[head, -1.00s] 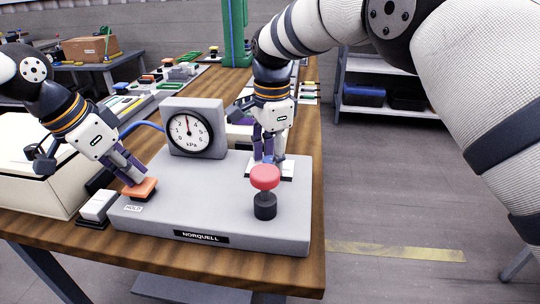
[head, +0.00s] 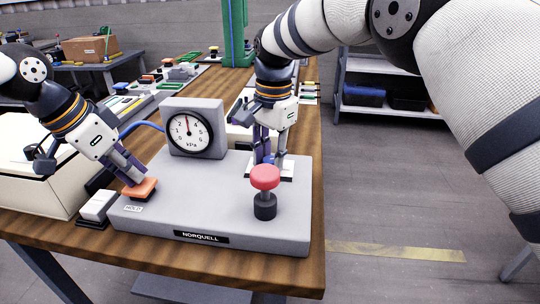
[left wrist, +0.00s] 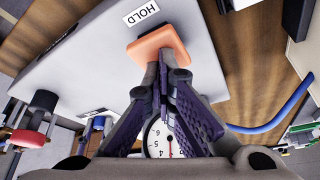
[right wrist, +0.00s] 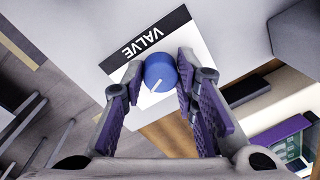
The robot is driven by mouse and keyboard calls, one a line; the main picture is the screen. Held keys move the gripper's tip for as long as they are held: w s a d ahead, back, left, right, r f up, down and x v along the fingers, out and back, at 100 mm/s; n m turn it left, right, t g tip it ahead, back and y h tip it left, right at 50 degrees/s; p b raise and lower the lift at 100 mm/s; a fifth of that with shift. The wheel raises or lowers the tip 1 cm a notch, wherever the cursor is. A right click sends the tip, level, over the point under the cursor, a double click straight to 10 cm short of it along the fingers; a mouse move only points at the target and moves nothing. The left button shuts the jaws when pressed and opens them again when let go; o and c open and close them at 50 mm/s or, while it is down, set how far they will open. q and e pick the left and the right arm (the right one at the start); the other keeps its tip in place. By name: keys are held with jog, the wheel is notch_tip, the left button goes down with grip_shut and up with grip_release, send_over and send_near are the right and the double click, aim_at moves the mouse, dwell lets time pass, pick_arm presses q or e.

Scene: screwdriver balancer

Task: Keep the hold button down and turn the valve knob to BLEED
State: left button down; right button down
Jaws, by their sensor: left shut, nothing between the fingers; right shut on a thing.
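The orange hold button (head: 140,188) sits at the box's front left beside a HOLD label; it also shows in the left wrist view (left wrist: 157,43). My left gripper (head: 136,181) is shut and empty, its fingertips against the button's top. How far the button is pressed is unclear. The blue valve knob (right wrist: 160,70) with a white pointer line stands on the white VALVE card (right wrist: 180,42). My right gripper (right wrist: 153,78) is shut on the knob, one finger on each side. The pointer aims to the lower left in the right wrist view. No BLEED mark is readable.
A red-topped knob on a black base (head: 265,180) stands on the grey NORQUELL box (head: 205,215), just in front of my right gripper. A kPa gauge (head: 190,131) stands behind, its needle nearly upright. A white block (head: 97,206) lies left of the box.

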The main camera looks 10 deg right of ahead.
pick_arm(q)
jog(key=shift+f, duration=0.15)
pick_arm(e)
jog(key=n, duration=0.6)
jog(key=shift+f, duration=0.1)
jog(key=n, duration=0.7)
jog(key=shift+d+g, duration=0.1)
jog(key=shift+g, duration=0.3)
jog(key=shift+n, duration=0.3)
jog(key=c, duration=1.3)
grip_release()
jog(key=r, duration=1.2)
jog(key=shift+d, duration=0.3)
